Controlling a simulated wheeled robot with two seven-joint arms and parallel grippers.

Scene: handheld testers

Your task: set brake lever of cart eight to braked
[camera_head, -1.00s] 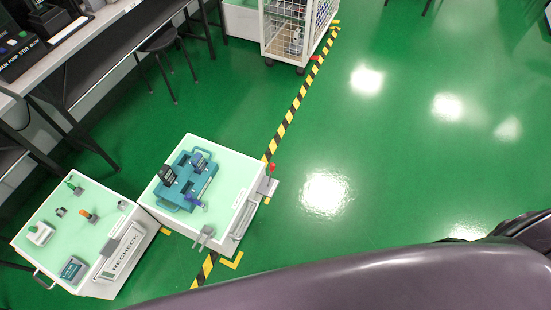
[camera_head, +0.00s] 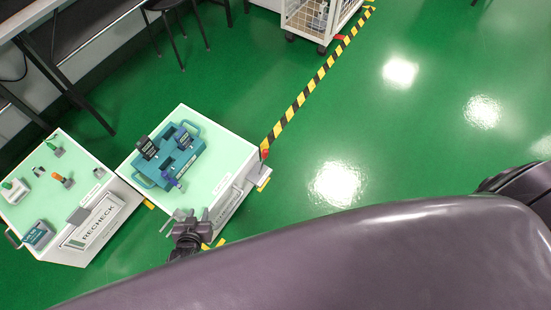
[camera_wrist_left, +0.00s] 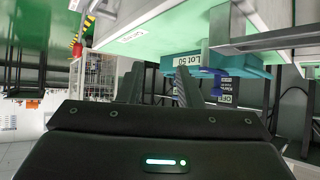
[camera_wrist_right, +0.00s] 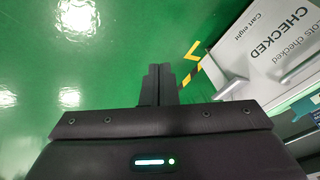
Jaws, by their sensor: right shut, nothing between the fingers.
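The cart with the pale green top (camera_head: 218,137) stands at centre-left in the head view. The right wrist view shows a white panel reading "Cart eight" and "CHECKED" (camera_wrist_right: 268,45). A red-knobbed lever (camera_head: 265,155) stands on a grey bracket at the cart's right corner in the head view. My left gripper (camera_head: 190,217) is beside the grey handle at the cart's near corner; its fingers (camera_wrist_left: 158,85) are apart and empty, with a grey bar (camera_wrist_left: 265,40) nearby to the right. My right gripper (camera_wrist_right: 158,72) is shut and empty, left of the panel; it is hidden in the head view.
A teal tray (camera_head: 188,158) with dark testers lies on the cart. A second cart reading "RECHECK" (camera_head: 92,222) stands close on the left. A wire cage trolley (camera_head: 315,18) and a stool (camera_head: 165,5) are behind. Green floor to the right is clear beyond striped tape (camera_head: 318,78).

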